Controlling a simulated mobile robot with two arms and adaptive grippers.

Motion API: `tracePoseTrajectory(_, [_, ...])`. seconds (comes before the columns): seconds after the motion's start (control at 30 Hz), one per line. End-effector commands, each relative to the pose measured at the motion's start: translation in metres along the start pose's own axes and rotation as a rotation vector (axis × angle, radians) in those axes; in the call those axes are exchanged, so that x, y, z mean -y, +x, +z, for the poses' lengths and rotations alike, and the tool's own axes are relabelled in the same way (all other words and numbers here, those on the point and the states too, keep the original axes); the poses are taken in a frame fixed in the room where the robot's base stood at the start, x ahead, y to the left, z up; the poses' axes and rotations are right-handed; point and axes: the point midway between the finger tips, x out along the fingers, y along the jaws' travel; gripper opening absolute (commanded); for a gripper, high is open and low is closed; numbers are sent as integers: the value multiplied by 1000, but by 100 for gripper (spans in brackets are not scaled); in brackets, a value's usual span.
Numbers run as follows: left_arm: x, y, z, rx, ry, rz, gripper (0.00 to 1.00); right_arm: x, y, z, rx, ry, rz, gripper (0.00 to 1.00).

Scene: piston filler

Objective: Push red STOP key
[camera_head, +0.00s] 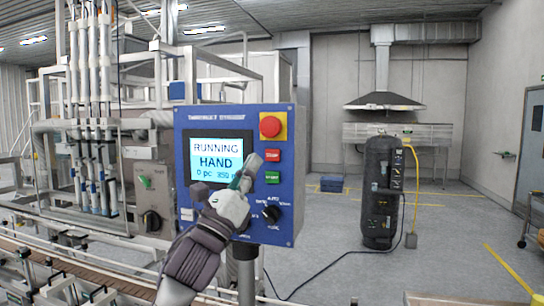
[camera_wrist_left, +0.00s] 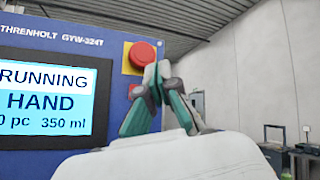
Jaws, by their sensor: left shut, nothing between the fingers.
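The red STOP key (camera_head: 272,156) is a small rectangular key on the blue control panel (camera_head: 221,116), below the round red mushroom button on its yellow plate. The green START key (camera_head: 272,178) sits just under it. My left gripper (camera_head: 254,161) is shut and empty in front of the panel, its fingertips just left of the STOP key in the head view. In the left wrist view the gripper (camera_wrist_left: 157,72) covers most of the key area below the mushroom button. I cannot tell whether the fingertips touch the panel. My right gripper is not in view.
The red mushroom button (camera_head: 270,126) is close above the fingertips. A dark selector knob (camera_head: 271,213) is lower on the panel. The screen (camera_head: 216,160) reads RUNNING, HAND, 0 pc. A conveyor (camera_head: 75,262) runs at left; a black tank (camera_head: 381,195) stands behind, right.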

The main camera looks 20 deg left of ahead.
Motion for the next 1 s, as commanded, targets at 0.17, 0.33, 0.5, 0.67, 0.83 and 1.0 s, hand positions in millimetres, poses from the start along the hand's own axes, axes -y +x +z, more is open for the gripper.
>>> tracePoseTrajectory(0.17, [-1, 1, -1, -1, -1, 1, 0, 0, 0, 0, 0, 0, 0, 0])
tracePoseTrajectory(0.33, [-7, 9, -6, -1, -3, 2, 0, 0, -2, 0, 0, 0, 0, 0])
tracePoseTrajectory(0.5, [-18, 25, -18, -1, -5, 3, 0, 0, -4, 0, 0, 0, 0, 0])
tracePoseTrajectory(0.67, [-30, 41, -29, -1, -3, 2, 0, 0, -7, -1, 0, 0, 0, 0])
tracePoseTrajectory(0.83, [-40, 54, -39, 0, -3, 3, 0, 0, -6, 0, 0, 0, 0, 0])
tracePoseTrajectory(1.0, [-44, 60, -45, -1, -3, 2, 0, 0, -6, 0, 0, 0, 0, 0])
